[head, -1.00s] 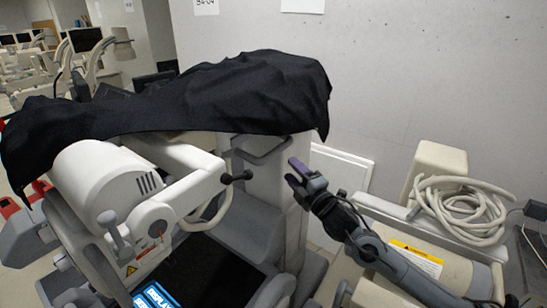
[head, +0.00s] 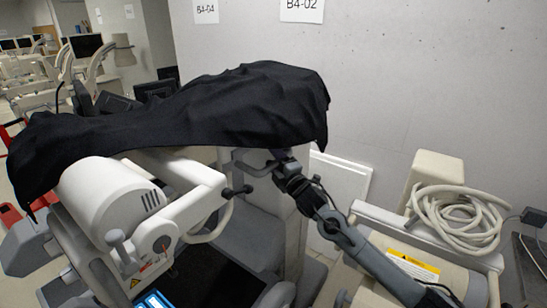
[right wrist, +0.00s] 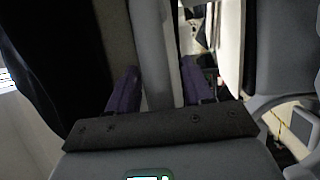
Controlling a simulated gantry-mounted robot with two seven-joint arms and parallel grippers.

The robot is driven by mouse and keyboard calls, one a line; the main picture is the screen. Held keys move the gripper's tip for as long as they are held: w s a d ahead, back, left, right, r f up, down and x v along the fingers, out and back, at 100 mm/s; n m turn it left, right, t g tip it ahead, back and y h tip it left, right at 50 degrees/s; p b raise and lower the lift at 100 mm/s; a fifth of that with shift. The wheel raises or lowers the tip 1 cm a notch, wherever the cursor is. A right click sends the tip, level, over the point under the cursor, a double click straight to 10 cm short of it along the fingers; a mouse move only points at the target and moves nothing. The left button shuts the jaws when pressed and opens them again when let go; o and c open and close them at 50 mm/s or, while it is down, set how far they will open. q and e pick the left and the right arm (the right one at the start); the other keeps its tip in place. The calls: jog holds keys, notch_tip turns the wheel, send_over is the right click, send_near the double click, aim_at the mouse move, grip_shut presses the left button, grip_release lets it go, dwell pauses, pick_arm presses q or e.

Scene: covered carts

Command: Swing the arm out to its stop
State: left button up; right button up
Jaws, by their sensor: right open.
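The covered cart's white arm (head: 195,205) has a thick cylindrical housing (head: 105,195) and reaches right to a dark knob (head: 238,190). A grey handle (head: 252,168) stands out under the black cover, beside the column. My right gripper (head: 281,156) is at this handle, its tips partly hidden beneath the cover's edge. In the right wrist view my right gripper (right wrist: 162,88) has its two purple fingers apart, with a grey bar (right wrist: 165,45) running between them. I cannot tell whether either finger touches the bar. My left gripper is not in view.
The black cover (head: 180,112) drapes over the cart's top. A cart with a coiled pale hose (head: 455,215) and a yellow warning label (head: 412,265) stands at right, under my right arm. The wall (head: 420,80) is close behind. Other carts stand at far left.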

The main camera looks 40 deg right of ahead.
jog(key=shift+w, duration=0.15)
grip_shut()
dwell(0.4)
